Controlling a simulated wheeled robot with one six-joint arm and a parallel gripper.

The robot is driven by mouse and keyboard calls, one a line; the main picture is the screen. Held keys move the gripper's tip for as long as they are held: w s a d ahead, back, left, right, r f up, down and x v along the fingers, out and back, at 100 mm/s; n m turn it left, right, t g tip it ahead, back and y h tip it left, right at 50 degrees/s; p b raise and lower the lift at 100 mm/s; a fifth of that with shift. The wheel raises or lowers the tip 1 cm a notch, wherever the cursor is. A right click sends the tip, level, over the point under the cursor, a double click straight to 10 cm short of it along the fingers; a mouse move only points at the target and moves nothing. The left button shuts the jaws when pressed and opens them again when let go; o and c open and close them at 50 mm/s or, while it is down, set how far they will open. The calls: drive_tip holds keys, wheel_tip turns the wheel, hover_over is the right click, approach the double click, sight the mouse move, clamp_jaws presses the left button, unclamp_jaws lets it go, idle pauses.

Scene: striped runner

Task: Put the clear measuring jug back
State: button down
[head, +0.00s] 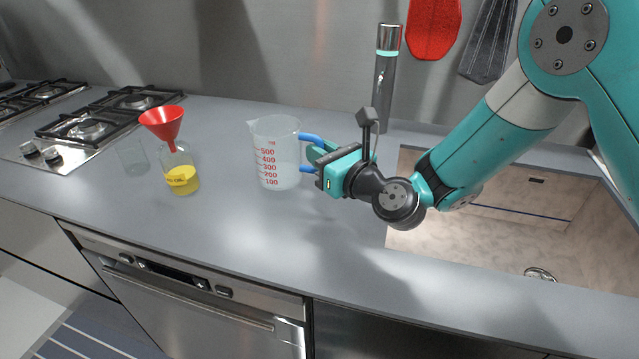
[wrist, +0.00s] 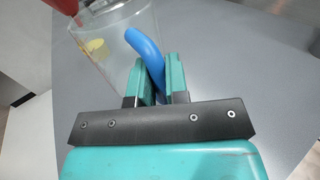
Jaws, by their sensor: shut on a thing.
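The clear measuring jug (head: 274,153) has red markings and a blue handle. It is upright over the grey counter, right of the oil bottle; I cannot tell whether its base touches. My gripper (head: 318,168) is at the jug's right side, shut on the blue handle. In the wrist view, the two teal fingers (wrist: 161,80) are on either side of the blue handle (wrist: 143,45). The clear jug wall (wrist: 118,38) shows beyond it at the upper left. Part of the handle is hidden by the fingers.
A bottle of yellow oil (head: 181,177) with a red funnel (head: 162,122) in it stands left of the jug, beside a clear glass (head: 132,156). A gas hob (head: 75,132) is further left. The sink (head: 480,235) opens at right. The front counter (head: 270,225) is clear.

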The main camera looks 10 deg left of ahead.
wheel_tip(320, 180, down, 5)
drive_tip(key=shift+b, duration=0.9)
drive_tip(key=c, duration=1.1)
unclamp_jaws()
